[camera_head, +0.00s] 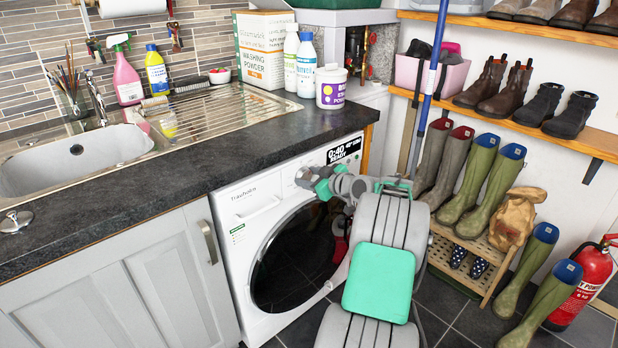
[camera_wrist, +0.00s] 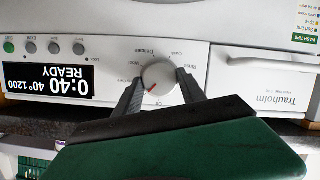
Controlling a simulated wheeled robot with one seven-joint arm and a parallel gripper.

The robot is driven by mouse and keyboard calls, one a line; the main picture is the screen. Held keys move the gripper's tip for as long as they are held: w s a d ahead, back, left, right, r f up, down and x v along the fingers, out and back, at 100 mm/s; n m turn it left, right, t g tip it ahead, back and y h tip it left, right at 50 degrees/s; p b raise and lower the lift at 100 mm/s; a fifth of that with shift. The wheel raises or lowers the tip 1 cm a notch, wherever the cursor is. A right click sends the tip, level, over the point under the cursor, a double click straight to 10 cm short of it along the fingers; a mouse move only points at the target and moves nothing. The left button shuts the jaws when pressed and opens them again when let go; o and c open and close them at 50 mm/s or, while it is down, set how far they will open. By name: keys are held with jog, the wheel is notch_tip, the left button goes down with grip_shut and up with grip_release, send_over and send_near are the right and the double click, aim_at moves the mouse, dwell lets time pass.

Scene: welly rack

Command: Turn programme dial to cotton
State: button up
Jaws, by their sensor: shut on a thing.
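The white washing machine (camera_head: 241,224) stands under the worktop, its round dark door shut. Small labels ring the dial; one seems to read Delicate, others are too small to read surely. My gripper (camera_wrist: 160,92) has one finger on each side of the dial and is shut on it. In the head view my gripper (camera_head: 310,179) is at the panel and mostly hides the dial. The display (camera_wrist: 48,82) reads 0:40, READY, 40°, 1200.
Several small buttons (camera_wrist: 54,47) and a green-lit one (camera_wrist: 9,47) lie beside the display. The detergent drawer (camera_wrist: 265,62) is on the dial's other side. The worktop (camera_head: 200,147) overhangs above the panel. Boots (camera_head: 471,186) and a fire extinguisher (camera_head: 585,286) stand at the right.

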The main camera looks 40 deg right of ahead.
jog(key=o, duration=1.4)
jog(key=shift+c, duration=0.2)
jog(key=v, duration=0.8)
jog(key=shift+p, duration=0.3)
jog(key=shift+w, duration=0.1)
